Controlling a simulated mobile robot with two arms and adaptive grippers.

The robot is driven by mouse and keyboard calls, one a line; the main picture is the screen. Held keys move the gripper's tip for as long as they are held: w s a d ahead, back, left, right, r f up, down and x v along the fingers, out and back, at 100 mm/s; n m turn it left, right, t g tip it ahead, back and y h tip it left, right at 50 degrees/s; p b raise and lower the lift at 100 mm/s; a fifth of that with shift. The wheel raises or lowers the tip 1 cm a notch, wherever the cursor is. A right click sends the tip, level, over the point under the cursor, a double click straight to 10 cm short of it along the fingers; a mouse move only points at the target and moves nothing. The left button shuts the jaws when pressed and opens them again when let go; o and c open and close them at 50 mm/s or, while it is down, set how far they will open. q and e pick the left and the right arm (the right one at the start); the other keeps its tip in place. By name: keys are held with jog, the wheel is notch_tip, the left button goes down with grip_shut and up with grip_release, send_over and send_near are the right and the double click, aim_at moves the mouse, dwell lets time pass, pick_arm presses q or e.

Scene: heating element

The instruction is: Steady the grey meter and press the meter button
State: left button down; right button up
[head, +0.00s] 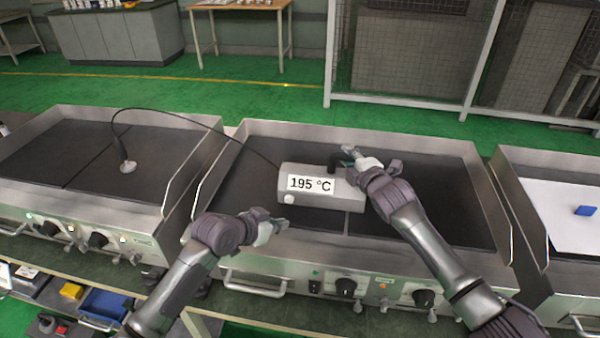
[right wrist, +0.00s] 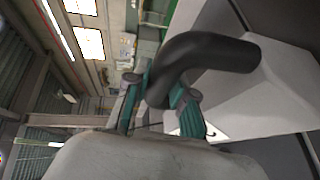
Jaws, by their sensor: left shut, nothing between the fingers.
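The grey meter (head: 345,196) stands on the middle griddle, its display reading 195 °C. The round white meter button (head: 289,198) is on its front, at the lower left. A black curved handle (right wrist: 215,50) rises from the meter's top. My right gripper (head: 350,157) is at this handle; in the right wrist view its teal-padded fingers (right wrist: 160,100) lie on both sides of the handle and look closed on it. My left gripper (head: 277,226) is shut and empty, in front of and below the button, apart from it.
A black cable runs from the meter to a round whitish probe (head: 127,167) on the left griddle (head: 60,190). The middle griddle's raised steel walls (head: 215,165) and front knobs (head: 346,287) surround the work area. A blue block (head: 586,210) lies on the right.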

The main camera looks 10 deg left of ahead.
jog(key=o, duration=0.4)
jog(key=shift+s, duration=0.1)
